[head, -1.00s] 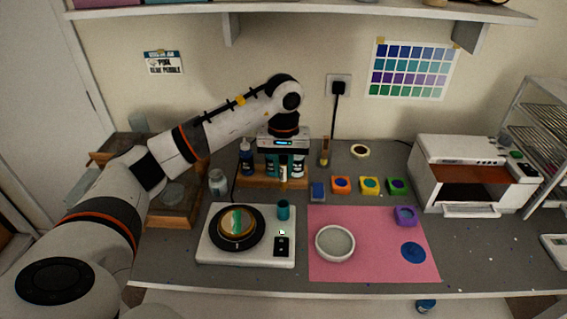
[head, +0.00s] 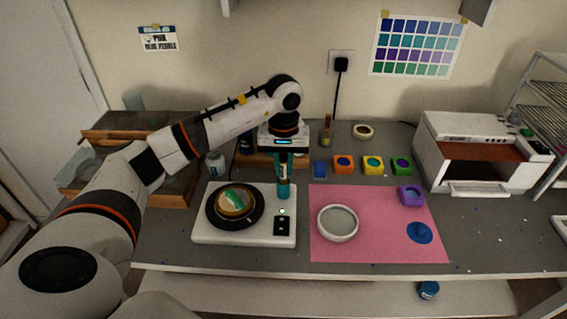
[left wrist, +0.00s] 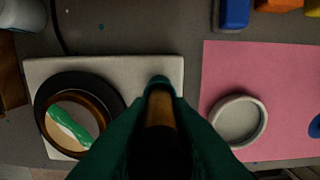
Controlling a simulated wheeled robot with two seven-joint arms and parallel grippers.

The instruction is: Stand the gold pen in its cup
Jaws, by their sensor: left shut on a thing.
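In the head view the fingers mostly hide the pen. My right gripper is not in view.
The white scale (head: 207,238) also carries a black dish with a round, green-streaked piece. A pink mat (head: 375,247) to the right bears a round white mould (head: 338,223). Colored blocks stand behind it. A wooden rack (head: 257,160) stands behind the gripper.

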